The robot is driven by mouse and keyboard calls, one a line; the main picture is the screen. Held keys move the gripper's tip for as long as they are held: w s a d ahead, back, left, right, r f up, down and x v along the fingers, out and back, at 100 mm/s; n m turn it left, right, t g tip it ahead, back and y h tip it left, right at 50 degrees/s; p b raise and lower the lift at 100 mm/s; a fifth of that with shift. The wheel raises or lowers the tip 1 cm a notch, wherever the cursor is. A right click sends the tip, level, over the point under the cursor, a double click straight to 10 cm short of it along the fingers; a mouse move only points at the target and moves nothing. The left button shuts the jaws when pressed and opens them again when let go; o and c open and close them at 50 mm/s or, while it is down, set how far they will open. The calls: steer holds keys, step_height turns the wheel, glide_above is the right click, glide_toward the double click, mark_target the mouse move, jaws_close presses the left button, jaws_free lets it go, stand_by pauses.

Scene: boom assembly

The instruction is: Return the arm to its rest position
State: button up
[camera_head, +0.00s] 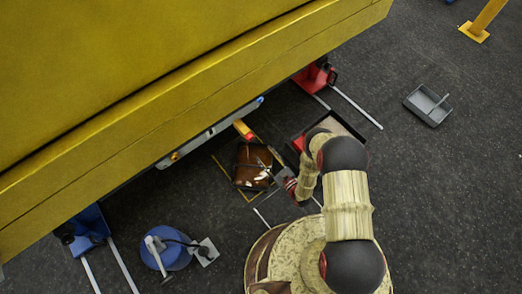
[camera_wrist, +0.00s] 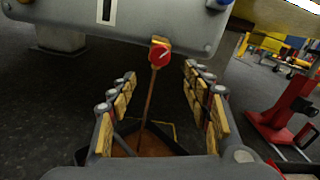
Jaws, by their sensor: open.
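My gripper (camera_wrist: 160,76) is open in the wrist view, its two padded fingers spread apart on either side. The red-capped piece (camera_head: 242,129) shows just above that object. How far the fingers are from the brown object is hard to tell.
The large yellow boom (camera_head: 180,80) hangs across the upper left, with a grey bar (camera_head: 210,133) beneath it. A red jack (camera_head: 315,76), a blue jack (camera_head: 88,228), a blue round device (camera_head: 172,250) and a grey tray (camera_head: 428,106) stand around.

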steer(key=shift+s+d, duration=0.2)
steer(key=shift+s, duration=0.15)
stand_by(0.4)
